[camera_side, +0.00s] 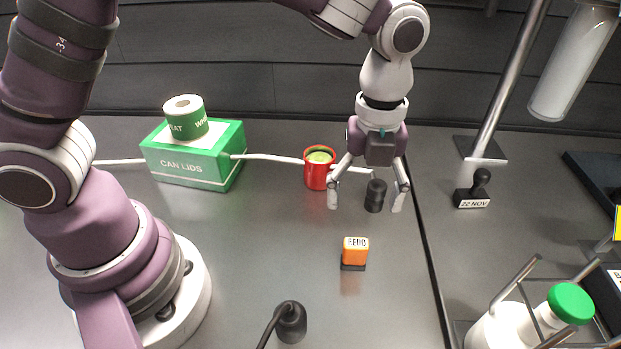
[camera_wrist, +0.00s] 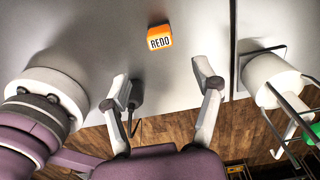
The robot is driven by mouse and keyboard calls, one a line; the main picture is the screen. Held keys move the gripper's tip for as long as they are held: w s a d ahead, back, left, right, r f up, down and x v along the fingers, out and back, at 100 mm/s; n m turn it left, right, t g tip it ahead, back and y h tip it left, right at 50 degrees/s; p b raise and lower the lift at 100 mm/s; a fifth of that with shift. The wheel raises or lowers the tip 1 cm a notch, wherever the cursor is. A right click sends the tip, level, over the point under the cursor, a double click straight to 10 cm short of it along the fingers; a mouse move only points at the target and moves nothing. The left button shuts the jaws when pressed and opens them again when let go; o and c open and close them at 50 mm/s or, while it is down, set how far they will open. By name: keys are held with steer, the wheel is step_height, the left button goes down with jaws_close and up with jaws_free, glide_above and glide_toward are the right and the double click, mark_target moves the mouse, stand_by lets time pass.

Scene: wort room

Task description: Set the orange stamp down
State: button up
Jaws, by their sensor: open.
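The orange stamp (camera_side: 354,251) stands on the grey table on a dark base, apart from my gripper (camera_side: 366,203). It also shows at the top middle of the wrist view (camera_wrist: 160,38), with REDO on its white label. In the side view my gripper points down with its fingers spread, above and behind the stamp. In the wrist view my gripper (camera_wrist: 161,84) is open, with nothing between the fingertips, and the stamp lies beyond them.
A black cylinder (camera_side: 375,196) shows between my fingers in the side view; its depth is unclear. A red cup (camera_side: 317,176) and green CAN LIDS box (camera_side: 190,168) stand behind left. A black stamp (camera_side: 474,192) and a bottle rack (camera_side: 515,283) are right. A black corded piece (camera_side: 291,322) is in front.

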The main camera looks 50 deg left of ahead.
steer(key=s+a+r+n+t, duration=0.2)
steer(key=s+a+r+n, duration=0.2)
steer(key=n, duration=0.9)
steer(key=s+a+r+n+t, duration=0.3)
steer(key=a+n, duration=0.7)
steer(key=n, duration=0.4)
steer(key=shift+s+r+t, duration=0.3)
steer(key=shift+s+r, duration=0.45)
steer(key=shift+s, duration=0.25)
